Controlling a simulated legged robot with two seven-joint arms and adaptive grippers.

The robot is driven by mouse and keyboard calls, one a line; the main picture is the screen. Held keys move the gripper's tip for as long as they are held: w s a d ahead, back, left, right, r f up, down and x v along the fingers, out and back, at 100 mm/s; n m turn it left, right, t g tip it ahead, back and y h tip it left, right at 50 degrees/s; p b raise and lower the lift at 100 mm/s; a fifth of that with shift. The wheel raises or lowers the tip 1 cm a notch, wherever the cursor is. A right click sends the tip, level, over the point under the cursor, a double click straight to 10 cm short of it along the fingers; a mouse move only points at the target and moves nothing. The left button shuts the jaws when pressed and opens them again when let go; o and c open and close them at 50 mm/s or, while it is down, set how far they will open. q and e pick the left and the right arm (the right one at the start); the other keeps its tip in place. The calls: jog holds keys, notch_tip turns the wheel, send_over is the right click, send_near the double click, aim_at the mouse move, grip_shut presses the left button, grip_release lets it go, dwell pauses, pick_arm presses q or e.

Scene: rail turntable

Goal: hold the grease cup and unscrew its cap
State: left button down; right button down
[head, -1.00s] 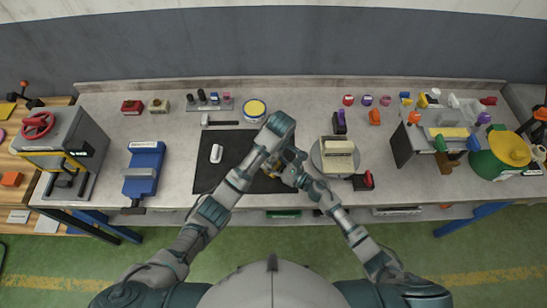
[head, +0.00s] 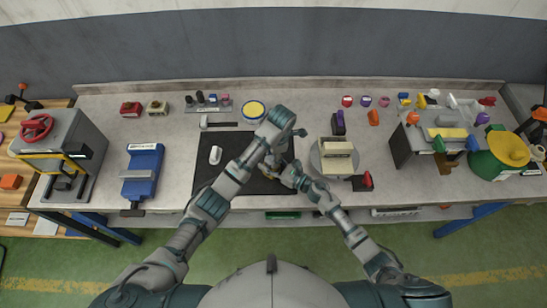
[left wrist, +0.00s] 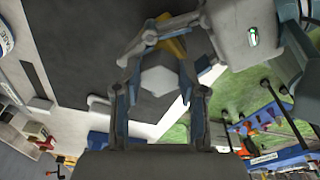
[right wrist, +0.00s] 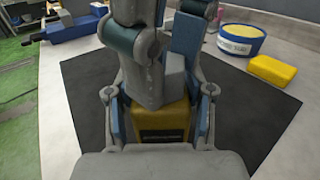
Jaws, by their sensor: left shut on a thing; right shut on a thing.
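The grease cup is a yellow block-like body with a dark label (right wrist: 165,122), seen in the right wrist view between the blue pads of my right gripper (right wrist: 163,125), which is shut on it. The cap is a pale grey hexagonal piece (left wrist: 160,80) in the left wrist view. My left gripper (left wrist: 156,72) is shut on the cap, one finger on each side. Beyond the cap, a bit of the yellow body shows in my right gripper. In the head view both grippers meet over the dark mat (head: 230,165), and my left arm hides most of the cup.
A blue tin with a yellow top (head: 254,110) stands behind the mat. A yellow block (right wrist: 273,72) lies near it in the right wrist view. A round plate with a beige box (head: 337,147) stands right of my grippers.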

pick_arm(q)
jog(key=c, duration=0.6)
grip_release()
jog(key=shift+a+f, duration=0.1)
jog(key=shift+f, duration=0.25)
jog(key=shift+w, duration=0.2)
jog(key=shift+o, duration=0.6)
jog(key=shift+r, duration=0.1)
jog(key=shift+s+r, duration=0.1)
jog(key=shift+s, duration=0.05)
jog(key=shift+r, duration=2.05)
